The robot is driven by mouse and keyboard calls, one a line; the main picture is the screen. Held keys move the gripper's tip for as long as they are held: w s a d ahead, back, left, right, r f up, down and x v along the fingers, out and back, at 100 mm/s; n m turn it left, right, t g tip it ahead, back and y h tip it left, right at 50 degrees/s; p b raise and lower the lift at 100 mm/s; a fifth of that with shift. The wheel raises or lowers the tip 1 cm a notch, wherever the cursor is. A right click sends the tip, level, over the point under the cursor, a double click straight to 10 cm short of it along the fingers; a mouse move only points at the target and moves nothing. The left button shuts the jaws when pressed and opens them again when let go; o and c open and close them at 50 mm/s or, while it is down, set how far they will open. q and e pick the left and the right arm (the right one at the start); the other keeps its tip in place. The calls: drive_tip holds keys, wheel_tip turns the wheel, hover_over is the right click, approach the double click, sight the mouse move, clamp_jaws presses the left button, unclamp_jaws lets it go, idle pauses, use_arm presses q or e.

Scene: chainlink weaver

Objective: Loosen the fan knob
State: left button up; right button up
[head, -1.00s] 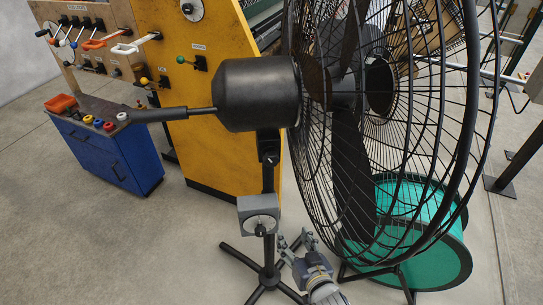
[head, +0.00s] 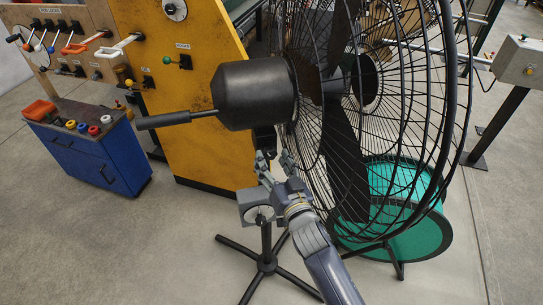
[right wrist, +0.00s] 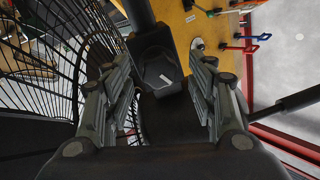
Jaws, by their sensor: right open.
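The fan has a black motor housing (head: 257,94) on a dark stand, with a long handle pointing left. Below the housing, a grey box with a round dial (head: 257,214) sits on the stand. My right gripper (head: 275,164) is open just under the housing, fingers pointing up at the stand's top joint. In the head view my gripper hides most of this joint. My left gripper is out of view.
The fan's wire cage (head: 425,110) stands close to the right of my gripper. A green drum (head: 415,236) is behind it. A yellow panel (head: 195,120) and a blue cabinet (head: 85,160) stand at the left. The floor at front left is clear.

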drive_tip(key=shift+x, duration=0.75)
drive_tip(key=c, duration=1)
drive_tip(key=shift+c, duration=0.2)
drive_tip(key=shift+n, duration=0.3)
